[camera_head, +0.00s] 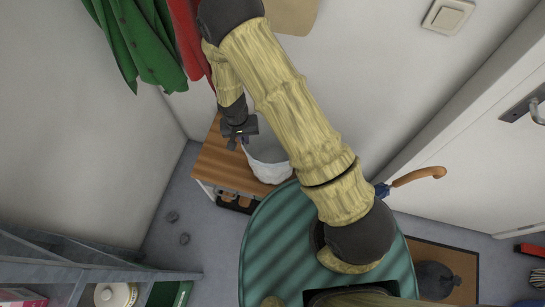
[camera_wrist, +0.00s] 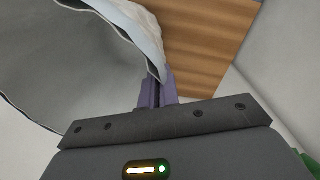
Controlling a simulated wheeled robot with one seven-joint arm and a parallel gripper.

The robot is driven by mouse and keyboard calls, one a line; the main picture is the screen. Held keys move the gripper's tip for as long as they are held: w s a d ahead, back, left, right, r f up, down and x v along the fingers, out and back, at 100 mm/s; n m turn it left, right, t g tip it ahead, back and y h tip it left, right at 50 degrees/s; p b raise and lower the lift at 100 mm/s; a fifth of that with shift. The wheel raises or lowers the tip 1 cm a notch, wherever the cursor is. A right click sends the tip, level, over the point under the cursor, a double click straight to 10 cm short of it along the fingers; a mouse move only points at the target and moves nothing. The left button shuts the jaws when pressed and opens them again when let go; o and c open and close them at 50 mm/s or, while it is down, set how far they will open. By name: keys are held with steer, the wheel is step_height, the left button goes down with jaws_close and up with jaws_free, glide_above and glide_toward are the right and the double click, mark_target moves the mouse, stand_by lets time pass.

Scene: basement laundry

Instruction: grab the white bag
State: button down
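The white bag (camera_head: 268,165) stands open-mouthed on the right part of a small wood-topped cabinet (camera_head: 222,165). In the wrist view the bag (camera_wrist: 60,60) fills the upper left, with its grey inside and its rim showing. My gripper (camera_head: 240,138) is at the bag's upper left edge in the head view. In the wrist view the two purple fingers of my gripper (camera_wrist: 157,88) are close together, with the bag's rim pinched between their tips. My arm hides part of the bag's surroundings in the head view.
Green clothing (camera_head: 140,40) and red clothing (camera_head: 187,40) hang above at the left. A shelf (camera_head: 60,265) stands at the lower left. An umbrella with a wooden handle (camera_head: 418,175) is to the right. The white walls are close behind the cabinet.

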steer(key=shift+r, duration=0.1)
step_height(320, 180, up, 10)
steer(key=shift+f, duration=0.1)
stand_by(0.6)
steer(key=shift+w, duration=0.1)
stand_by(0.4)
